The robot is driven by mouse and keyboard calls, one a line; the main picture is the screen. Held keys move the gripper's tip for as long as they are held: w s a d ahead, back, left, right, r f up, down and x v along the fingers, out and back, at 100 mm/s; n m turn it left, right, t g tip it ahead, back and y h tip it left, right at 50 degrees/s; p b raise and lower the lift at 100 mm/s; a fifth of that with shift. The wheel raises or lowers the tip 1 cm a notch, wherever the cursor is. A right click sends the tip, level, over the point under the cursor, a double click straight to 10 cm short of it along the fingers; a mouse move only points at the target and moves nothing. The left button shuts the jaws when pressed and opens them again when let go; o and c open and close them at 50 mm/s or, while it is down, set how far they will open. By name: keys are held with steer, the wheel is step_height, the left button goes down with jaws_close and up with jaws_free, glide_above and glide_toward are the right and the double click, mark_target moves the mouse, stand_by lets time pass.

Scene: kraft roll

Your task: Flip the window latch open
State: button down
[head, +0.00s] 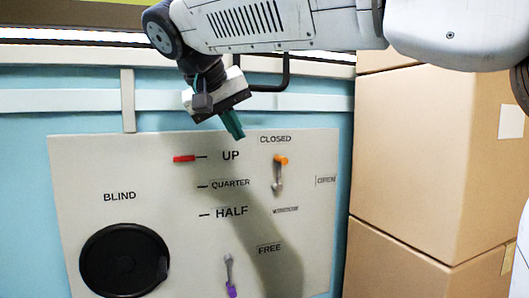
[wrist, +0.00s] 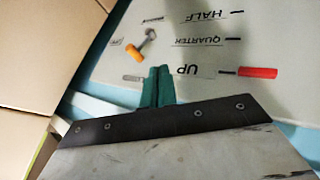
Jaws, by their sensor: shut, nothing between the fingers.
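A small metal lever with an orange tip (head: 281,160) is on the light panel, just under the word CLOSED. Its orange end is up and its stem runs down to a grey pivot. It also shows in the wrist view (wrist: 135,54), beyond my fingers and to the left. My gripper (head: 237,134) has green fingers, shut and empty, above and left of the orange lever near the word UP. The fingers also show in the wrist view (wrist: 158,75), apart from the lever.
A red slider tip (head: 184,158) marks UP on the blind scale. A black round knob (head: 124,260) is at lower left. A purple-tipped lever (head: 231,290) is near FREE. A black handle bar (head: 286,72) is behind my arm. Cardboard boxes (head: 410,150) stand right of the panel.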

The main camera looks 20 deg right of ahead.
mark_target(278, 161)
steer(key=x, duration=1)
steer(key=shift+w+d, duration=0.1)
steer(key=shift+d, duration=0.15)
steer(key=shift+d+r, duration=0.15)
steer(key=shift+d, duration=0.45)
steer(key=shift+d+r, duration=0.2)
steer(key=shift+d, duration=0.4)
steer(key=shift+d+r, duration=0.1)
steer(key=shift+d, duration=0.4)
steer(key=shift+d+r, duration=0.25)
steer(key=shift+d, duration=0.4)
steer(key=shift+a, duration=0.1)
